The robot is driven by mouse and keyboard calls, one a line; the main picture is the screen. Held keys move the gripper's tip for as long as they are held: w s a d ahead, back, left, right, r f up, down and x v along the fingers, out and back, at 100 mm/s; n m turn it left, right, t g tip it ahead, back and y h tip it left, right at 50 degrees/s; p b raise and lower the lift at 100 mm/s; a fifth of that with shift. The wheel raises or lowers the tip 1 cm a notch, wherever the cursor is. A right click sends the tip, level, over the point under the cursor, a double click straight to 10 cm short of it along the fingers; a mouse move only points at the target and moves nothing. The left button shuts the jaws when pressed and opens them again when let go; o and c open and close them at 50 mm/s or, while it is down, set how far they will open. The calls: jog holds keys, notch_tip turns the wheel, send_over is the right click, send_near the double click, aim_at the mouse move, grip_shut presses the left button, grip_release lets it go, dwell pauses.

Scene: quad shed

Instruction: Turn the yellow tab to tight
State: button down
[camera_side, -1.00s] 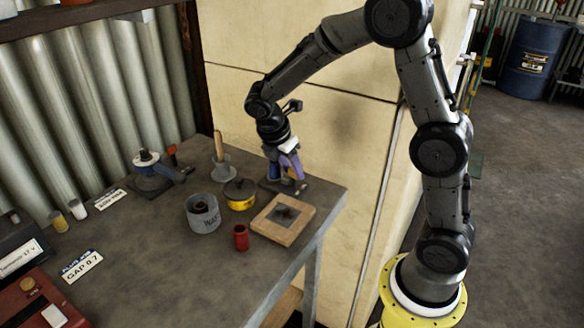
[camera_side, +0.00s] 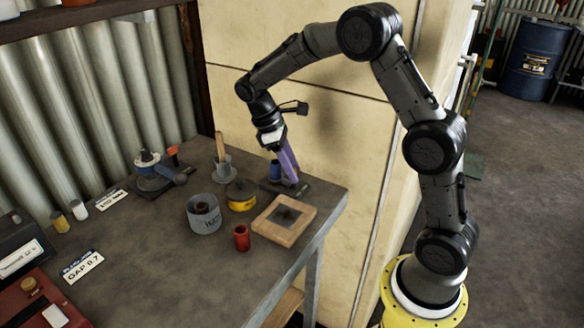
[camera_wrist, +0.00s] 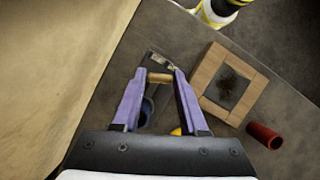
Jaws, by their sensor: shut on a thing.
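My gripper (camera_side: 294,179) has purple fingers and reaches down, tilted, to a small dark fixture (camera_side: 303,190) at the back right of the bench. In the wrist view, the fingertips are shut on a short yellowish-tan bar (camera_wrist: 160,77), which appears to be the yellow tab. A blue cylinder (camera_side: 275,170) stands on the fixture just left of the fingers; it shows partly between the fingers in the wrist view (camera_wrist: 147,106). In the side view the fingers hide the tab. I cannot read any tight mark.
A wooden frame with a dark centre (camera_side: 272,232), a yellow tin with a dark lid (camera_side: 241,203), a red cup (camera_side: 241,238) and a grey pot (camera_side: 203,222) stand nearby. A cream wall panel (camera_side: 330,130) rises close behind.

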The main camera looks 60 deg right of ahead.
jog(key=m+y, duration=0.1)
jog(key=m, duration=0.1)
jog(key=m+y, duration=0.1)
jog(key=m, duration=0.1)
jog(key=shift+w+d+r+m, duration=0.1)
jog(key=shift+d+m, duration=0.05)
jog(key=shift+m, duration=0.25)
dwell(0.4)
jog(key=c, duration=0.7)
grip_release()
jog(key=shift+v, duration=6.85)
jog(key=shift+w, duration=0.15)
